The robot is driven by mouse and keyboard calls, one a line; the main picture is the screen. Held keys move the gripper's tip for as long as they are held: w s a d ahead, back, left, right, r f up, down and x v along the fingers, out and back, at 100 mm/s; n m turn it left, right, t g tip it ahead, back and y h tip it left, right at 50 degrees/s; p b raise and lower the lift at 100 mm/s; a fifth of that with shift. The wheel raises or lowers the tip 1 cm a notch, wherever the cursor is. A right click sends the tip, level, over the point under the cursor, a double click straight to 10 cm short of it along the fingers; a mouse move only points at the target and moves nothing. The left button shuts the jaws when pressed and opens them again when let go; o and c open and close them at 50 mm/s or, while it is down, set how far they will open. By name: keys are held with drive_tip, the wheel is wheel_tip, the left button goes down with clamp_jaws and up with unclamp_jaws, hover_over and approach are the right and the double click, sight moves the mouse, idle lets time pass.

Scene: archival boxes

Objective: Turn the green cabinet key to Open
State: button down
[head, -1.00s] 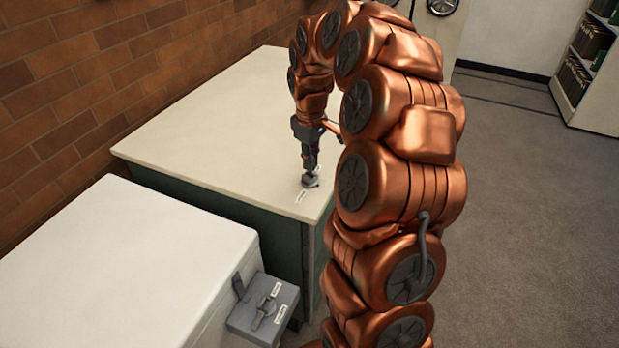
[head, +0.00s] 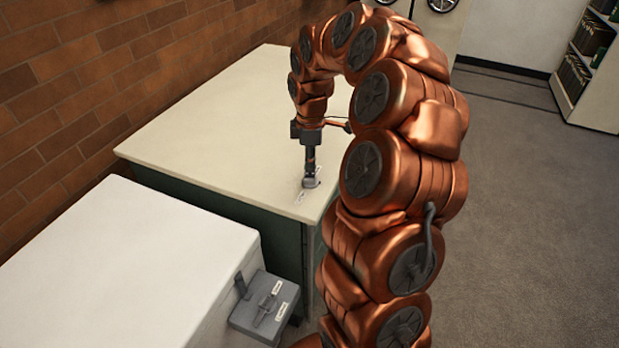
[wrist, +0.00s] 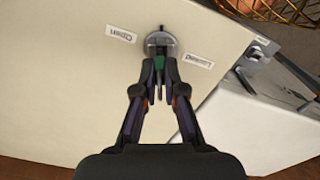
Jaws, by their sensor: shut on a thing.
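The green key (wrist: 159,63) shows between my fingertips in the wrist view, in front of a round grey lock plate (wrist: 168,46) on the cream top of the green cabinet (head: 240,95). An "Open" label (wrist: 120,33) lies to the left of the plate and a "Locked" label (wrist: 198,61) to its right. My gripper (wrist: 160,77) is shut on the key. In the head view my gripper (head: 309,181) points down at the lock near the cabinet's front corner. The fingers hide part of the key, so its exact angle is hard to tell.
A white cabinet (head: 120,250) stands close at the front left, with a grey lever box (head: 266,308) on its side. A brick wall (head: 60,110) borders the left. Open carpet (head: 530,230) lies to the right, with shelves (head: 590,75) at the back.

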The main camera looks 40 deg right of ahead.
drive_tip(key=n+p, duration=0.2)
drive_tip(key=n, duration=0.1)
drive_tip(key=shift+r+n, duration=0.15)
drive_tip(key=shift+n, duration=0.85)
drive_tip(key=shift+p, duration=0.35)
drive_tip(key=n+p, duration=0.1)
drive_tip(key=n, duration=0.2)
drive_tip(key=shift+a+p, duration=0.1)
drive_tip(key=shift+p, duration=0.25)
drive_tip(key=shift+n+p, duration=1.1)
drive_tip(key=shift+n, duration=0.8)
drive_tip(key=c, duration=1)
unclamp_jaws()
drive_tip(key=shift+c, duration=0.2)
drive_tip(key=shift+o, duration=0.3)
